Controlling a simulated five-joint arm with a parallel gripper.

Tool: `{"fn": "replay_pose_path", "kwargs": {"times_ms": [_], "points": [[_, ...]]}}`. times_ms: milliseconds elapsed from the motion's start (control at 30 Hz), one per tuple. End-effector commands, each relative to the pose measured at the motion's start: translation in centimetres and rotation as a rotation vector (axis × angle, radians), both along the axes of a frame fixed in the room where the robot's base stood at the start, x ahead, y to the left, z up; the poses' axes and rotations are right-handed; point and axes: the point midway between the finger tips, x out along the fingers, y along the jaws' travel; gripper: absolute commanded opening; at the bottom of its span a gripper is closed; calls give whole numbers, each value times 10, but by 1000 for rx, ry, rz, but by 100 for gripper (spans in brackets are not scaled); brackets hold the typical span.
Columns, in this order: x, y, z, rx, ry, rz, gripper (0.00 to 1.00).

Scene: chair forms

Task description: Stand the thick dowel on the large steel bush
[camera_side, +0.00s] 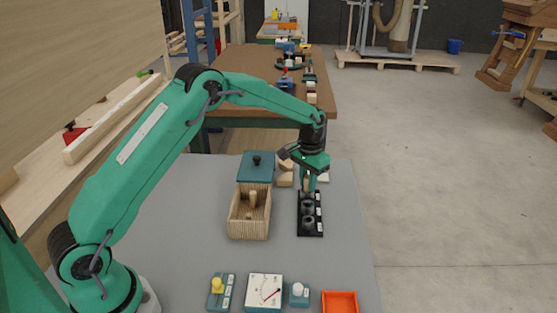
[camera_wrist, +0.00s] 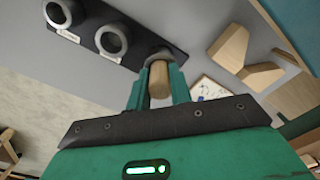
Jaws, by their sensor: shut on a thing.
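My gripper (camera_side: 308,184) points down over the far end of a black strip (camera_side: 312,231) that carries a row of steel bushes with white labels. In the wrist view my gripper (camera_wrist: 158,88) is shut on a wooden dowel (camera_wrist: 158,80), which stands roughly upright between the jaws. The dowel's far end overlaps a bush (camera_wrist: 160,53) at the strip's end; I cannot tell whether it touches. Two other bushes, a middle one (camera_wrist: 112,39) and an outer one (camera_wrist: 63,12), are empty. Their size order is hard to tell.
A slatted wooden box (camera_side: 235,225) with dowels inside stands left of the strip. A teal lid (camera_side: 256,160) with a black knob lies behind it. Wooden blocks (camera_side: 286,176) are near my gripper. A dial meter (camera_side: 265,290) and an orange tray (camera_side: 340,302) stand at the front.

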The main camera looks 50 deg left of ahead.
Motion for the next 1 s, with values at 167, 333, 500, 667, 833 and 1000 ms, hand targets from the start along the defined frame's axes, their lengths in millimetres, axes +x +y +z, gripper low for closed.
{"fn": "replay_pose_path", "kwargs": {"times_ms": [167, 333, 500, 667, 833, 1000], "points": [[0, 0, -3, 0, 0, 0, 0], [0, 0, -3, 0, 1, 0, 46], [0, 0, -3, 0, 1, 0, 46], [0, 0, -3, 0, 1, 0, 72], [0, 0, -3, 0, 0, 0, 72], [0, 0, -1, 0, 0, 0, 72]]}}
